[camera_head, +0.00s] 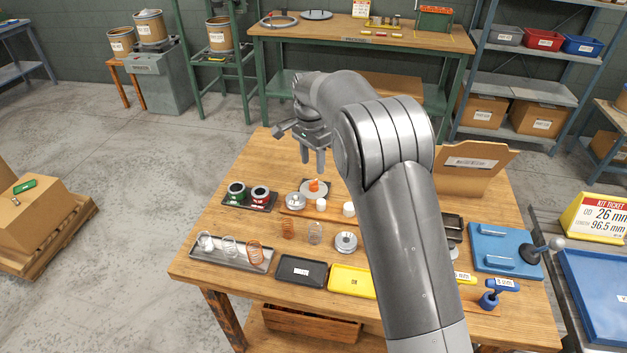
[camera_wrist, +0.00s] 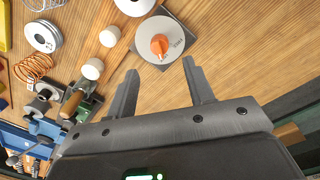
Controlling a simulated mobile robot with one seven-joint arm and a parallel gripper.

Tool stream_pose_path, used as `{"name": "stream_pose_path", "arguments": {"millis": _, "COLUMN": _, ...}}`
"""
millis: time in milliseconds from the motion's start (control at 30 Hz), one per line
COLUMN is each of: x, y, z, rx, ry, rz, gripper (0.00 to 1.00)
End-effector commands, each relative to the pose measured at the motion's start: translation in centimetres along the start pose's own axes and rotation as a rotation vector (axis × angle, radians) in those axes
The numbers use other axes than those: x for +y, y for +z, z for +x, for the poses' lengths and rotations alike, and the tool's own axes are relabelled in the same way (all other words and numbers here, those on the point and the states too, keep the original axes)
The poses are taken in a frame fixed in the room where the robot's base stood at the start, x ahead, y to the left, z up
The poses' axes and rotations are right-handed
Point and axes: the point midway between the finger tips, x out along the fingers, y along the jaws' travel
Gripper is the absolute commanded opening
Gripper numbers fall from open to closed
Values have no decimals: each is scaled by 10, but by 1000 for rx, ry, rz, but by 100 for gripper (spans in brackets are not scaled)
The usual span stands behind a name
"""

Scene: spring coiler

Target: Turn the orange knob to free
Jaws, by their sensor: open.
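The orange knob (camera_wrist: 159,45) sits on a round white-grey dial (camera_wrist: 172,50) with small lettering, fixed on a square grey plate. In the head view the knob (camera_head: 314,185) is on the wooden table's far half, behind the white cylinders. My gripper (camera_wrist: 158,80) is open and empty. Its two fingers point toward the knob, one on each side of it and short of it in the wrist view. In the head view my gripper (camera_head: 313,168) hangs above the table near the knob, apart from it. I cannot read the lettering or which mark the knob points at.
White cylinders (camera_head: 348,209) and a round metal piece (camera_head: 296,201) stand close to the dial. A dark tray with red and green spools (camera_head: 249,194) lies to the left. Springs (camera_head: 287,229) and trays are nearer the front. A clipboard-like panel (camera_head: 470,165) stands at the right.

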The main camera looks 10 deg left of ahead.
Motion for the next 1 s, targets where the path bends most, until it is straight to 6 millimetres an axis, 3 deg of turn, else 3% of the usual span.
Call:
{"name": "stream_pose_path", "arguments": {"millis": 200, "x": 1, "y": 0, "z": 44, "rx": -1, "ry": 3, "rz": 0, "gripper": 48}}
{"name": "stream_pose_path", "arguments": {"millis": 400, "x": 0, "y": 0, "z": 67, "rx": -1, "ry": 1, "rz": -1, "gripper": 48}}
{"name": "stream_pose_path", "arguments": {"millis": 800, "x": 0, "y": 0, "z": 74, "rx": 0, "ry": -1, "rz": -1, "gripper": 47}}
{"name": "stream_pose_path", "arguments": {"millis": 1000, "x": 0, "y": 0, "z": 74, "rx": 0, "ry": -1, "rz": -1, "gripper": 31}}
